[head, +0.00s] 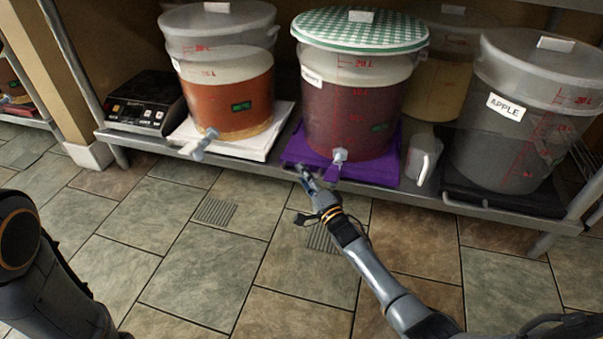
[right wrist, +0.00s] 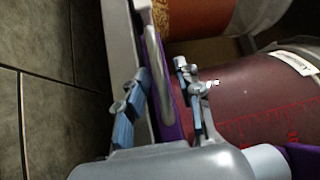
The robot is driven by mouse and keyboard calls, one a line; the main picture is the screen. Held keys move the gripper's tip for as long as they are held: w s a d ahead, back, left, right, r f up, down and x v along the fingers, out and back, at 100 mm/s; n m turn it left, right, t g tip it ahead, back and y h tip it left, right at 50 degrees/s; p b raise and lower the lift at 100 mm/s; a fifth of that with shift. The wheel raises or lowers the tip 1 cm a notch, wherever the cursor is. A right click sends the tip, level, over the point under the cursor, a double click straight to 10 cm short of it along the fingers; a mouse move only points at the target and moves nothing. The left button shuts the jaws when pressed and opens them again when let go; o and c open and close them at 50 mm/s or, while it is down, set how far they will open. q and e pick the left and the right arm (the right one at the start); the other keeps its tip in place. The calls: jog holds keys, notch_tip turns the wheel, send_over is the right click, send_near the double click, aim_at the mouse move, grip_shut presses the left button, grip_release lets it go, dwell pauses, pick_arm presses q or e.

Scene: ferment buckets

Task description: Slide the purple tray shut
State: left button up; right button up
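The purple tray (head: 375,170) lies on the low metal shelf under a bucket of dark red liquid (head: 352,110) with a green checked lid. Its front edge reaches the shelf's front rim, and the bucket's spigot (head: 339,157) hangs over it. My right gripper (head: 306,176) is at the tray's front left part. In the right wrist view its two fingers (right wrist: 158,95) stand apart, with the purple tray's edge (right wrist: 167,100) showing between them. I cannot tell whether either finger touches it. My left gripper is out of view; only part of my left arm shows.
A bucket of orange liquid (head: 224,95) stands on a white tray (head: 268,138) to the left, with a black scale (head: 140,108) beyond it. A white jug (head: 420,158) and the APPLE bucket (head: 510,140) stand to the right. The tiled floor in front is clear.

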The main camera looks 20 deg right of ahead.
jog(key=r+v, duration=0.1)
jog(key=v, duration=0.5)
jog(key=shift+s+f, duration=0.3)
jog(key=shift+f, duration=0.25)
